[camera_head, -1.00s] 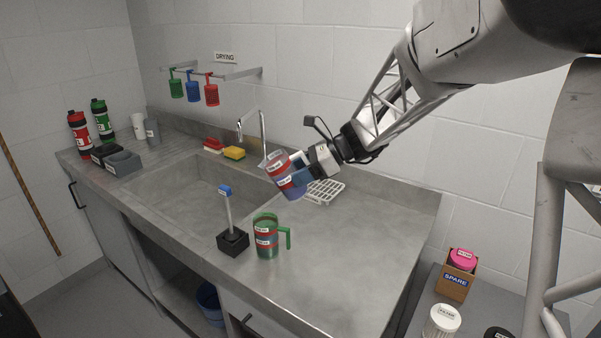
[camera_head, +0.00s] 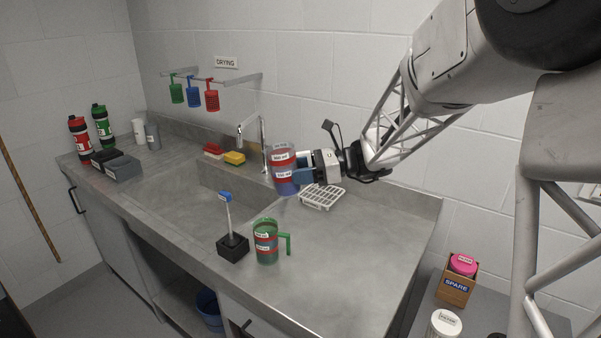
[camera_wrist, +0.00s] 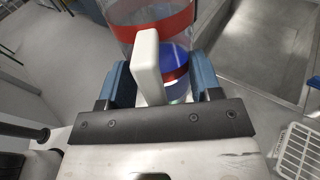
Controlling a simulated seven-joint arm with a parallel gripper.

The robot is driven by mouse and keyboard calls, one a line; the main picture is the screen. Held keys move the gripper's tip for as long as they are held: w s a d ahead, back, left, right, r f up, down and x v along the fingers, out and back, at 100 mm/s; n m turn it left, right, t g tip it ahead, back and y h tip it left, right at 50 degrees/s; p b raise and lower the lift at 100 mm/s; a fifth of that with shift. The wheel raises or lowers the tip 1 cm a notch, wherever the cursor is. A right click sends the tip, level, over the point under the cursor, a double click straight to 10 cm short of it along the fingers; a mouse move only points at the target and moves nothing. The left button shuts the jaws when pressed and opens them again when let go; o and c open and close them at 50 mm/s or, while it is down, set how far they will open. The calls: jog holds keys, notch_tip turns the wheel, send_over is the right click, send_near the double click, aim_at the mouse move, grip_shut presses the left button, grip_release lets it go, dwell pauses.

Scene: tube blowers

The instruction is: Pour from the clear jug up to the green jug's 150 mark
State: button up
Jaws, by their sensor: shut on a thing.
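The clear jug (camera_head: 284,157) has red bands with white labels and blue in its lower part. It is held upright in the air near the tap. My gripper (camera_head: 308,168) is shut on its white handle (camera_wrist: 149,62), which sits between the blue fingers in the wrist view. The jug's wall (camera_wrist: 128,12) shows beyond the handle there. The green jug (camera_head: 266,248), with red label bands and a green handle on its right, stands upright on the counter, nearer the camera than my gripper. Its level and the mark figures are too small to read.
A black block with a blue-headed brush (camera_head: 233,246) stands just left of the green jug. A white rack (camera_head: 321,197) lies below my gripper. The sink (camera_head: 180,195) is at left, with the tap (camera_head: 262,140) behind. The counter at right is clear.

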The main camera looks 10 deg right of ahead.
jog(key=shift+r+y, duration=0.45)
jog(key=shift+y, duration=0.45)
jog(key=shift+w+a+r+t, duration=0.1)
jog(key=shift+w+r+t, duration=0.15)
jog(key=shift+w+t, duration=0.35)
jog(key=w+r+m+t+h, duration=0.3)
jog(key=w+r+m+t, duration=0.2)
jog(key=w, duration=0.7)
jog(key=shift+w+r+m+t, duration=0.35)
jog(key=shift+r+t, duration=0.4)
jog(key=shift+t, duration=0.45)
jog(key=w+r+m+t+h, duration=0.2)
jog(key=w+d+r+m+t+h, duration=0.1)
jog(key=w+r+m+t+h, duration=0.1)
jog(key=w+r, duration=0.1)
jog(key=shift+w+d+r+h, duration=0.2)
jog(key=shift+r+h, duration=0.1)
jog(key=shift+h, duration=0.1)
jog(key=shift+w+d+r+m+t+h, duration=0.25)
jog(key=shift+d+r+m+t+h, duration=0.3)
jog(key=shift+r+m+h, duration=0.8)
jog(key=shift+w+d+r+m+t+h, duration=0.2)
jog(key=shift+d+r+m+t+h, duration=0.55)
jog(key=shift+r+h, duration=1)
jog(key=shift+w+d+r+m+t+h, duration=0.35)
jog(key=shift+r+m+h, duration=0.85)
jog(key=shift+h, duration=0.7)
